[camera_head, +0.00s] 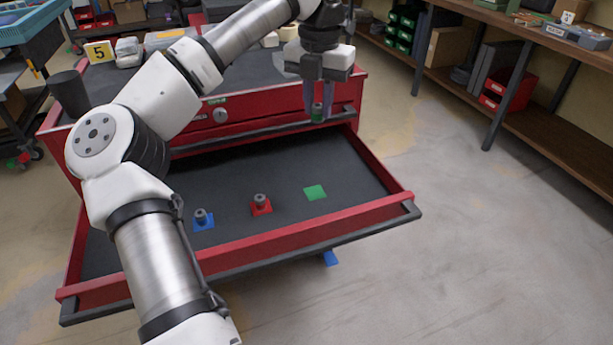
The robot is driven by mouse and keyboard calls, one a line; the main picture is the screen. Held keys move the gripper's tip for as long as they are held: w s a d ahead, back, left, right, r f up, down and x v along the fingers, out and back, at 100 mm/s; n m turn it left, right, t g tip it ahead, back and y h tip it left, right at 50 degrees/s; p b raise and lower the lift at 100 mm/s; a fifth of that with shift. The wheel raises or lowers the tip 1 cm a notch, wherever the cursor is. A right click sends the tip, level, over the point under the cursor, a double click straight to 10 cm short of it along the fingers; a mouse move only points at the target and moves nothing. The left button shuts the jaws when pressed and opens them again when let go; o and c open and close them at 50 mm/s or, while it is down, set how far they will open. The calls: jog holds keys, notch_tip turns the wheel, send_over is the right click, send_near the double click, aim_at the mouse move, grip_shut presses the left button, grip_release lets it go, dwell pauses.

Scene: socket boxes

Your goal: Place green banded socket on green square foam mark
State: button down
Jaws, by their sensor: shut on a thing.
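My gripper (317,108) is shut on the green banded socket (317,116). It holds the socket in the air above the back right part of the open drawer. The green square foam mark (315,192) lies bare on the dark drawer floor at the right, below the gripper in the picture. A socket (261,201) stands upright on the red square mark (261,210) in the middle. Another socket (201,215) stands on the blue square mark (203,224) at the left. The gripper partly hides the held socket.
The red drawer (280,238) is pulled out of a red tool cabinet (350,92), with raised walls around it. Its floor is clear around the green mark. A dark cup (69,92) and a yellow number 5 sign (98,52) stand on the cabinet top.

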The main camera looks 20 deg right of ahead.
aim_at(315, 193)
jog(key=shift+w+f, duration=0.15)
jog(key=shift+w, duration=0.1)
notch_tip(315, 193, down, 20)
jog(key=shift+r+b, duration=0.2)
jog(key=shift+b, duration=0.3)
jog(key=shift+f, duration=0.2)
jog(key=c, duration=1.3)
grip_release()
jog(key=shift+o, duration=0.2)
jog(key=shift+r, duration=0.1)
notch_tip(315, 193, up, 12)
jog(key=shift+r, duration=0.1)
